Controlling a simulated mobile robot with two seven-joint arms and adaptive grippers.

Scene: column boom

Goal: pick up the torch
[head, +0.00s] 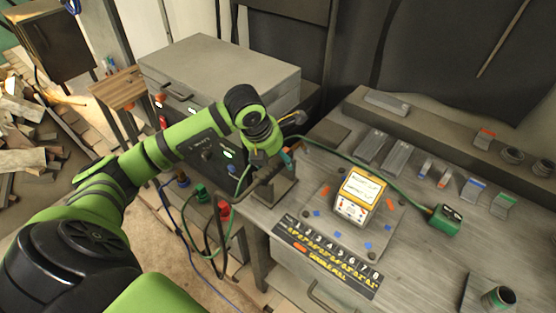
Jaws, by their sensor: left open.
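My left arm comes in from the left, and its green and black wrist hangs over the left edge of the grey workbench (420,262). My left gripper (272,154) is open and points down, mostly hidden behind its own wrist. A dark, bent, torch-like piece (262,182) stands just below the fingers at the bench's left edge, by a small block. I see no clear grip on it. Its upper end is partly hidden, and I cannot tell whether the fingers touch it. My right gripper is not in view.
A yellow-faced meter (358,197) sits on a plate behind a numbered strip (327,260). A green cable runs from the wrist area to a green box (444,219). A grey machine (220,75) stands behind my arm. A small cup (497,299) stands at front right.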

